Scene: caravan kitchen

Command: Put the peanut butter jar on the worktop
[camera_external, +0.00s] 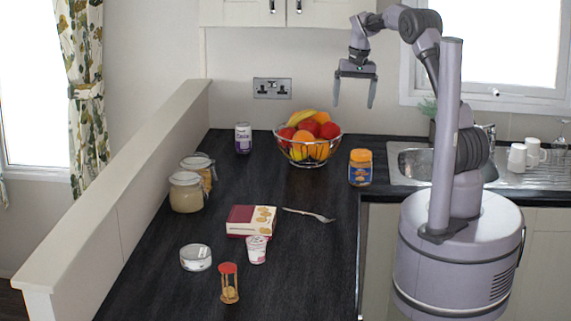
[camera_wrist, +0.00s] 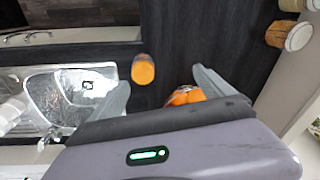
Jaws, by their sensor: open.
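The peanut butter jar (camera_external: 360,168), with an orange lid and a blue and orange label, stands upright on the dark worktop (camera_external: 335,260), between the fruit bowl and the sink. The wrist view shows the jar (camera_wrist: 143,69) from above, lid toward the camera. My gripper (camera_external: 353,105) is open and empty, fingers pointing down, and appears above the jar in the external view. In the wrist view the jar shows near the fingertips of my gripper (camera_wrist: 162,77), apart from both fingers.
A wire fruit bowl (camera_external: 308,149) stands left of the jar. The sink (camera_external: 410,163) is to its right, with white mugs (camera_external: 517,157) on the drainer.

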